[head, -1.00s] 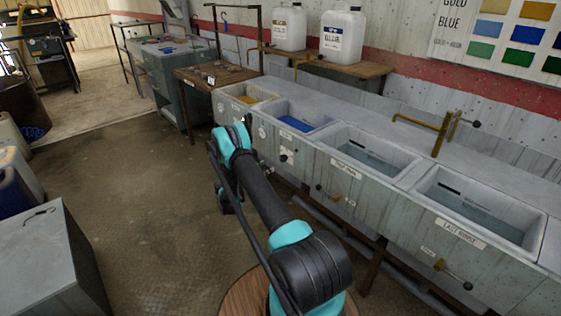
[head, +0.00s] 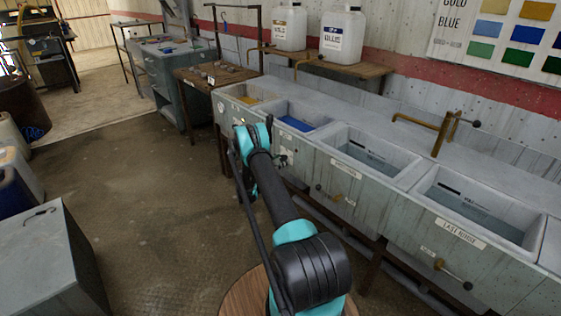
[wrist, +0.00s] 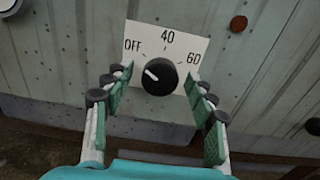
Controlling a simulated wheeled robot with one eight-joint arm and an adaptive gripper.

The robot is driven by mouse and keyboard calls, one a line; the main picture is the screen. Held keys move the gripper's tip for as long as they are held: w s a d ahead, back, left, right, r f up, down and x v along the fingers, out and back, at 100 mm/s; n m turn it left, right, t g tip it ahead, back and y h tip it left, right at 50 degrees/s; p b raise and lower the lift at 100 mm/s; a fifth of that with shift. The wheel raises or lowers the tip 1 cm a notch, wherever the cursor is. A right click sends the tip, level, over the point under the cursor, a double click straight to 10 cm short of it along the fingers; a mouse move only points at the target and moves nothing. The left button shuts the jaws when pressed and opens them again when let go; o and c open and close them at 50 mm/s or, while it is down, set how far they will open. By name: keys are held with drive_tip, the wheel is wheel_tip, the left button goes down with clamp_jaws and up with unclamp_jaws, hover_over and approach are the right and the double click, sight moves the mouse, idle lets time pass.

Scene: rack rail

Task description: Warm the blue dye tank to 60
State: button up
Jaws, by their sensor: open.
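The blue dye tank (head: 297,123) is the second basin from the left in the head view, with blue liquid in it. In the wrist view a round black knob (wrist: 160,76) sits on a white plate (wrist: 146,38) marked OFF, 40 and 60. The knob's white mark points up and left, toward OFF. My gripper (wrist: 156,84) is open, with one finger on each side of the knob and visible gaps between. In the head view my arm's end is at the front of the blue tank, and the fingers are hard to make out.
A brown round fitting (wrist: 238,23) and a dark knob (wrist: 313,127) are on the panel to the right. In the head view a row of basins runs right to the last rinse tank (head: 459,233). A grey cabinet (head: 42,262) stands at left. Floor between is clear.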

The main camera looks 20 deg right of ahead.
drive_tip(key=c, duration=1.2)
drive_tip(key=shift+o, duration=0.2)
